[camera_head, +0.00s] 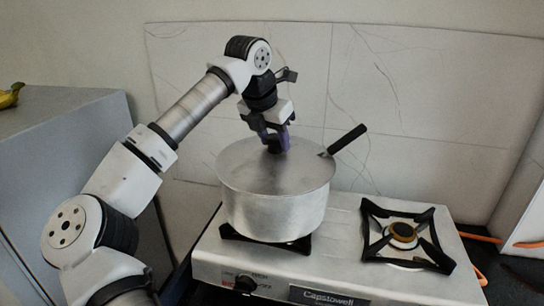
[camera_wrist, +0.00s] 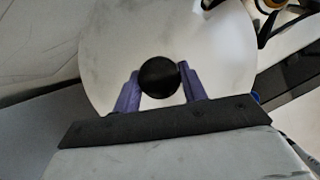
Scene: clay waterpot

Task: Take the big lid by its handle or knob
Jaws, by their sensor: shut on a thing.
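The big lid (camera_head: 252,170) is a round, flat metal disc lying on a metal pot (camera_head: 275,214), which stands on the left burner of the stove. Its black round knob (camera_wrist: 159,77) shows in the wrist view between the two purple fingers of my gripper (camera_wrist: 160,88). In the head view my gripper (camera_head: 275,142) points down at the lid's middle and hides the knob. The fingers are shut on the knob. The lid (camera_wrist: 110,40) fills much of the wrist view and looks level on the pot's rim.
The pot's black handle (camera_head: 347,139) sticks out to the back right. The stove (camera_head: 350,285) has a free right burner (camera_head: 403,235) with a black grate. A pale panelled wall (camera_head: 400,90) stands close behind. A grey cabinet (camera_head: 60,150) with a yellow fruit (camera_head: 10,96) is at the left.

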